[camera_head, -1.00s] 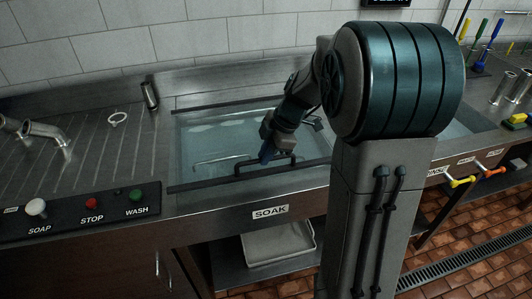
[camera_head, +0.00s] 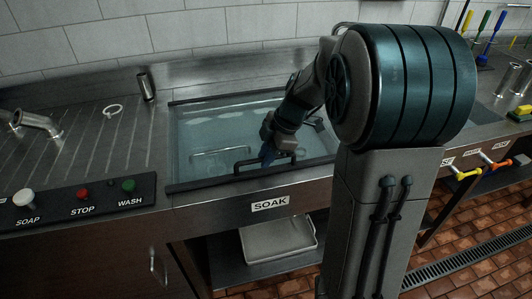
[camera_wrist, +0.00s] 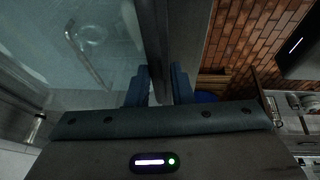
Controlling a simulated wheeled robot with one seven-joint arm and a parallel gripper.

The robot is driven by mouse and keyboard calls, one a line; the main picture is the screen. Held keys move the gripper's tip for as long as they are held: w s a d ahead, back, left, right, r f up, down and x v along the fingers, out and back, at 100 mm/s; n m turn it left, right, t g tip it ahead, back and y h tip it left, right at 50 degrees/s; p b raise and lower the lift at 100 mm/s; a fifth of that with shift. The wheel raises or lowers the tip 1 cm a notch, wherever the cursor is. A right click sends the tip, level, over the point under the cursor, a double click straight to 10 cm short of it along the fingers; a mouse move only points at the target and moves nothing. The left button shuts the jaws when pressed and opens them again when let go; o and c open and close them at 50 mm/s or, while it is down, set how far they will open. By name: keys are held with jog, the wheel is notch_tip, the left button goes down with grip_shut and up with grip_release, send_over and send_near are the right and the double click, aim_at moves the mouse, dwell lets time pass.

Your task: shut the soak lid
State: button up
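The soak lid (camera_head: 215,128) is a clear glass panel with a dark frame. It lies flat, or very nearly flat, over the soak basin in the head view. Its dark bar handle (camera_head: 245,163) runs along the front edge. My gripper (camera_head: 268,155) is at the right half of this handle. In the wrist view the blue fingers of my gripper (camera_wrist: 160,88) stand on both sides of a dark bar (camera_wrist: 153,45), which appears to be the handle. The glass (camera_wrist: 55,55) shows at the left there. My arm hides the lid's right part.
The SOAK label (camera_head: 270,204) is on the counter front, above a shelf with a pale tray (camera_head: 278,242). A button panel (camera_head: 75,205) with soap, stop and wash buttons is at the left. Colored valve handles (camera_head: 465,174) stick out at the right.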

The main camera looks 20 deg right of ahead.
jog(key=shift+o, duration=1.1)
jog(key=shift+s+f, duration=0.15)
jog(key=shift+f, duration=0.15)
jog(key=shift+r, duration=0.1)
jog(key=shift+r, duration=0.1)
jog(key=shift+d+r, duration=0.1)
jog(key=shift+r, duration=0.1)
jog(key=v, duration=1.3)
jog(key=shift+d, duration=0.1)
